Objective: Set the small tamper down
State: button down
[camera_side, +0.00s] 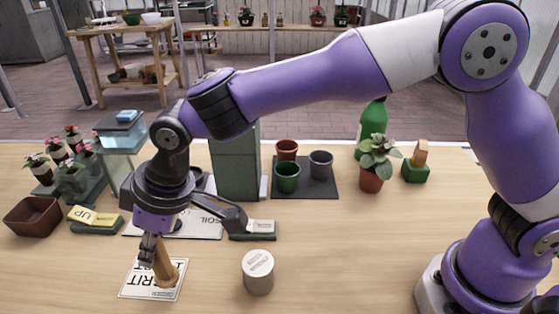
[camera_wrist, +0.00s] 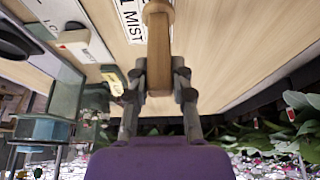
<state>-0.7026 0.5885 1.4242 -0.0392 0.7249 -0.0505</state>
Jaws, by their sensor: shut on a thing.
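The small tamper (camera_side: 163,262) is a tan wooden piece held nearly upright, with a slight tilt. My gripper (camera_side: 153,248) points down at the front left of the table and is shut on the tamper's upper part. The tamper's lower end shows over a white card with black letters (camera_side: 135,290); I cannot tell whether it touches the card. In the wrist view the tamper (camera_wrist: 158,45) runs away from between my fingers (camera_wrist: 159,88), its far end wider and rounded.
A pale-lidded cylinder (camera_side: 258,272) stands right of the card. Behind are a brown tray (camera_side: 32,216), a yellow tag on a green block (camera_side: 95,219), a white-topped block (camera_side: 253,229) and a tall green box (camera_side: 235,165).

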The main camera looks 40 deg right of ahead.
aim_at(161, 249)
jog(key=shift+f, duration=1.55)
jog(key=shift+f, duration=0.15)
jog(key=c, duration=0.7)
grip_release()
jog(key=shift+c, duration=0.2)
jog(key=v, duration=1.2)
jog(key=s+d+r+m+t+h, duration=0.1)
jog(key=s+d+r+m, duration=0.1)
jog(key=d, duration=0.7)
jog(key=s+d+r+m, duration=0.1)
jog(key=d+r+m, duration=0.15)
jog(key=d, duration=0.55)
jog(key=s+d+f+m+t+h, duration=0.1)
jog(key=s+d+f+m, duration=0.3)
jog(key=s+d, duration=0.4)
jog(key=shift+d+f+h, duration=0.15)
jog(key=shift+d+h, duration=0.45)
jog(key=shift+d, duration=0.45)
